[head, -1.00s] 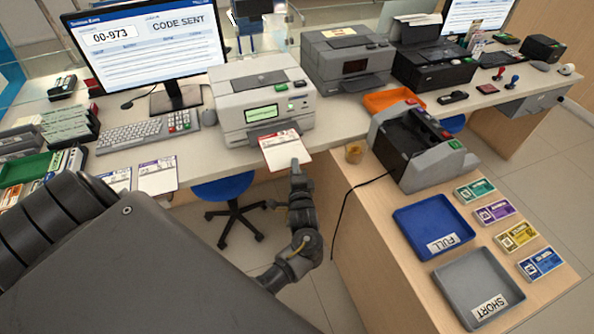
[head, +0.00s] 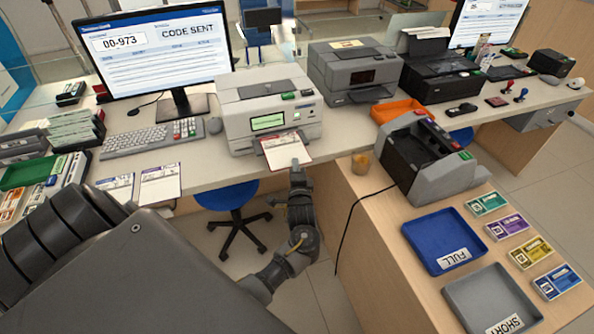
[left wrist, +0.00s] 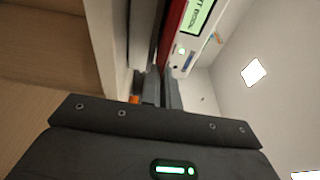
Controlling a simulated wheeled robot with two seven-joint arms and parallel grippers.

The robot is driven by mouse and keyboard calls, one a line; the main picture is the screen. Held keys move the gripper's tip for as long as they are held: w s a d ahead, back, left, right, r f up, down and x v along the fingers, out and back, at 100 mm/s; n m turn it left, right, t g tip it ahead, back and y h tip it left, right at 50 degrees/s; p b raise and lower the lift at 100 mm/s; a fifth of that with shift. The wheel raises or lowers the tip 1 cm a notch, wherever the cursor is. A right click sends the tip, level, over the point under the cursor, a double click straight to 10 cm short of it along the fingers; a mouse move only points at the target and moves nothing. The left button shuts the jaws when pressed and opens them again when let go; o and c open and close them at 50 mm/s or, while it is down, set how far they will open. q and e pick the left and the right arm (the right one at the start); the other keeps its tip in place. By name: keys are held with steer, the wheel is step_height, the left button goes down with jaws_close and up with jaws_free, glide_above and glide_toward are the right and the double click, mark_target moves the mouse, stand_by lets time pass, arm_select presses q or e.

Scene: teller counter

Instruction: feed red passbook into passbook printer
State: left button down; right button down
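The red passbook (head: 286,150) lies open with white pages and red print, at the front slot of the passbook printer (head: 240,124). Its far end is at the slot and its near end sticks out over the counter edge; how deep it sits is hidden. My left gripper (head: 297,167) is at the passbook's near edge, fingers close together and shut on it. In the left wrist view, the red cover (left wrist: 172,32) shows as a thin strip running from the fingers (left wrist: 160,90) to the printer front (left wrist: 195,30) with its green screen. My right gripper is not in view.
A monitor (head: 160,50) reading "CODE SENT" and a keyboard (head: 152,139) stand left of the printer. A grey printer (head: 352,70) stands to its right. The side counter holds a counting machine (head: 428,160), a blue tray (head: 442,240) and a grey tray (head: 490,300).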

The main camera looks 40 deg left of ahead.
arm_select(q)
steer(key=shift+s+a+x, duration=0.15)
steer(key=shift+x, duration=0.65)
steer(key=shift+s+a+x, duration=0.1)
steer(key=shift+a+x, duration=0.05)
steer(key=shift+x, duration=0.7)
steer(key=shift+a, duration=0.1)
steer(key=c, duration=1.6)
jaws_free()
steer(key=shift+s+d+p, duration=0.55)
steer(key=shift+d+p, duration=0.1)
steer(key=shift+d, duration=0.25)
steer(key=v, duration=0.1)
steer(key=p+v, duration=0.1)
steer(key=v, duration=0.1)
steer(key=d+p+v, duration=0.1)
steer(key=v, duration=0.1)
steer(key=shift+w+a, duration=0.1)
steer(key=shift+w, duration=0.35)
